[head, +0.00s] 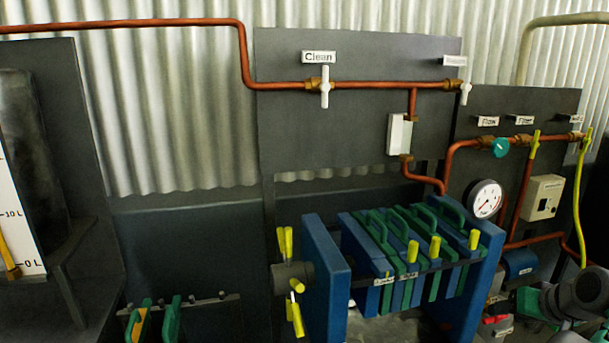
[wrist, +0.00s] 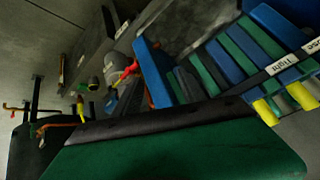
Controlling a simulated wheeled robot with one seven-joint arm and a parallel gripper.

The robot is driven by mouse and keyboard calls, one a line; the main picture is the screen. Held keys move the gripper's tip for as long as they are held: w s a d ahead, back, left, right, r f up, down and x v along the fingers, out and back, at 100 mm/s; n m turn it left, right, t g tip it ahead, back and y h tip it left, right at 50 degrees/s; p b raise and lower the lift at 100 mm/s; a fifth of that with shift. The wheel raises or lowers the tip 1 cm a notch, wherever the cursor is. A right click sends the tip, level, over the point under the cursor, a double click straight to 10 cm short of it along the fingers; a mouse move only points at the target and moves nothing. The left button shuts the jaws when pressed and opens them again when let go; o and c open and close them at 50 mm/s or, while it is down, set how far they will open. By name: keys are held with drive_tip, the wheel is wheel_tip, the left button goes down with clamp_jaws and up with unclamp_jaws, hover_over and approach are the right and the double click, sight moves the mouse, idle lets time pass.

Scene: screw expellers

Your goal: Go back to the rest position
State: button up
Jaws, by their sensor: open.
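My gripper cannot be made out in either view; no fingertips show. The head view shows a filter press with a blue end plate (head: 326,283) and a row of blue and green plates (head: 405,250) with yellow grips. In the wrist view, striped blue and green plates (wrist: 235,50) lie at a slant at the upper right, with yellow grips (wrist: 266,112) below them. A large dark green panel (wrist: 190,150) with a black edge fills the bottom of the wrist view, close to the camera. I cannot tell what it belongs to.
Copper pipes (head: 190,22) run along dark wall panels. A white valve handle (head: 325,88), a round gauge (head: 485,199) and a yellow hose (head: 582,200) are on them. A dark rounded machine part (head: 585,290) is at the lower right. Green plates (head: 172,320) stand at the lower left.

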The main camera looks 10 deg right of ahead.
drive_tip(key=s+a+f+m+g, duration=0.45)
drive_tip(key=s+a+f, duration=0.25)
drive_tip(key=s+f, duration=0.2)
drive_tip(key=s+a+g+y+p, duration=0.1)
drive_tip(key=s+a+g+p, duration=0.1)
drive_tip(key=a, duration=0.7)
drive_tip(key=w+a+r+n+p, duration=0.1)
drive_tip(key=w+a+r+n, duration=0.1)
drive_tip(key=a, duration=0.6)
drive_tip(key=w+a+r+n+t+p, duration=0.1)
drive_tip(key=w+a+r+n+p, duration=0.1)
drive_tip(key=a, duration=0.6)
drive_tip(key=w+a+r+n+p, duration=0.2)
drive_tip(key=a+r+n, duration=0.3)
drive_tip(key=a, duration=0.4)
drive_tip(key=shift+w+n+t, duration=0.35)
drive_tip(key=shift+w+n, duration=0.3)
drive_tip(key=shift+n, duration=0.1)
drive_tip(key=shift+r, duration=0.1)
drive_tip(key=shift+c, duration=0.4)
